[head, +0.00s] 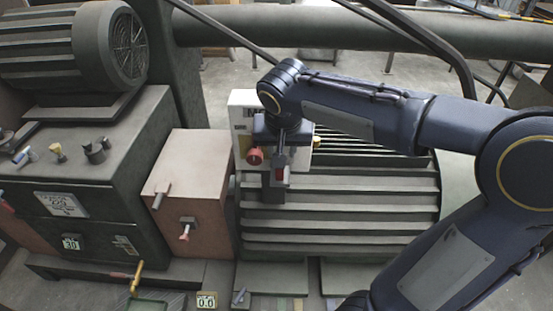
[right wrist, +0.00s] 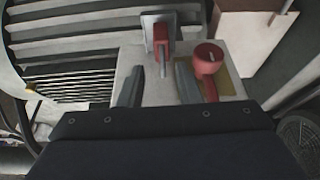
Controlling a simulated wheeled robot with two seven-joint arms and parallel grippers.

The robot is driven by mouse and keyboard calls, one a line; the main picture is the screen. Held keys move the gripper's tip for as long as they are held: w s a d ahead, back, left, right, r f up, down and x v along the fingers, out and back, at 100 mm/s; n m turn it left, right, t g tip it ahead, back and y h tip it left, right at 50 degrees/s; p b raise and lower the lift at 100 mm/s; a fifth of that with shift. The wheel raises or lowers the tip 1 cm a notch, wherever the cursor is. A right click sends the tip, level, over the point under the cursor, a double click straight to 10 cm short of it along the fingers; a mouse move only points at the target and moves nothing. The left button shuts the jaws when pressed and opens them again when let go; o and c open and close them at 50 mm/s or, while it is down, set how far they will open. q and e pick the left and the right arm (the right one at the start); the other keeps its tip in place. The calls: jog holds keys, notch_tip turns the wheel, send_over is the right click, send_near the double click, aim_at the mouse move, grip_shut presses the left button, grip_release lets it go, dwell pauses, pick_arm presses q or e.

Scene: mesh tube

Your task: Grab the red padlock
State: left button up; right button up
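A small red padlock (head: 281,174) shows just below my right gripper (head: 280,158) in the head view, against a grey block on the front of the finned motor. In the right wrist view the padlock (right wrist: 161,36) hangs by a grey plate, with a thin metal shackle or pin beside it. The two grey fingers of my right gripper (right wrist: 158,80) stand apart, with a gap between them. The padlock is beyond the fingertips, roughly in line with the gap, and contact is not visible. My left gripper is not in view.
A red round knob (head: 255,156) sits left of the gripper on a white box (head: 241,112); it is close to one finger in the wrist view (right wrist: 208,58). The finned motor (head: 340,205) lies behind and right. A pinkish box (head: 185,180) stands left.

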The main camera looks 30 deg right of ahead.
jog(key=shift+w+d+r, duration=0.15)
jog(key=shift+w, duration=0.25)
jog(key=p+x, duration=0.1)
jog(key=x, duration=0.6)
jog(key=shift+w+f, duration=0.1)
jog(key=shift+f, duration=0.3)
grip_shut()
